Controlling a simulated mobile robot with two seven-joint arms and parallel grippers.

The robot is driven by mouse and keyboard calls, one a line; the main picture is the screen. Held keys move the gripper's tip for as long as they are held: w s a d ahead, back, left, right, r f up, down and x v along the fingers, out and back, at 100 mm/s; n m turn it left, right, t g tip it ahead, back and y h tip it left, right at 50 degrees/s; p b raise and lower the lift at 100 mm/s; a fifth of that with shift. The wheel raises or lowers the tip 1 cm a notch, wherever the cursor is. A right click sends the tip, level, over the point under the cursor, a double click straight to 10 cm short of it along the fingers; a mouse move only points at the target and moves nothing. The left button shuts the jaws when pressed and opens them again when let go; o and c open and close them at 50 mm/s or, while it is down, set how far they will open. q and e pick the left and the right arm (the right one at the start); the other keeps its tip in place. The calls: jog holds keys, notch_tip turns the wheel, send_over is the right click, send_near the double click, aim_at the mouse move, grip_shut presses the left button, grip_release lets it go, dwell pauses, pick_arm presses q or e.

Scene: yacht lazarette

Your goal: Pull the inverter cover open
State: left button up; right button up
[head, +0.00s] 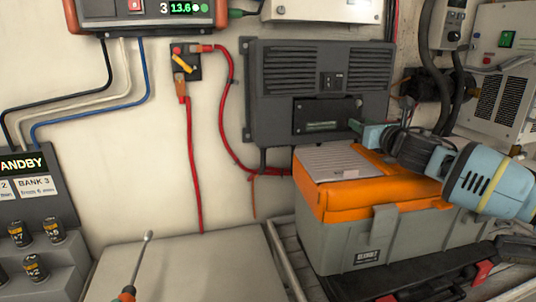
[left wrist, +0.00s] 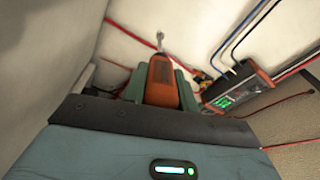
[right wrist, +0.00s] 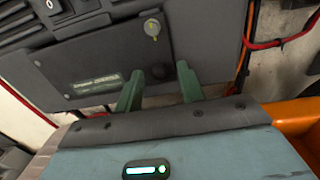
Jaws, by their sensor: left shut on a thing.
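The inverter (head: 320,85) is a dark grey vented box on the wall in the head view. Its cover (head: 325,117) is a black labelled plate low on its front, and looks closed. The right wrist view shows the cover (right wrist: 110,65) close up, with a round metal fastener (right wrist: 152,27) near its upper corner. My right gripper (right wrist: 160,69) is open and empty, its fingertips at the cover's lower edge; contact is unclear. My left gripper (left wrist: 162,85) is shut on the orange handle of a screwdriver (left wrist: 161,72), whose shaft (head: 140,262) rises at the bottom of the head view.
An orange-lidded grey toolbox (head: 350,235) stands below the inverter, under my right arm. A red cable (head: 226,120) runs along the inverter's left side. A pale flat-topped box (head: 195,268) is clear at front left. A battery panel (head: 30,200) stands far left.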

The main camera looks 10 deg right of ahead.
jog(key=shift+w, duration=0.15)
grip_shut()
dwell(0.4)
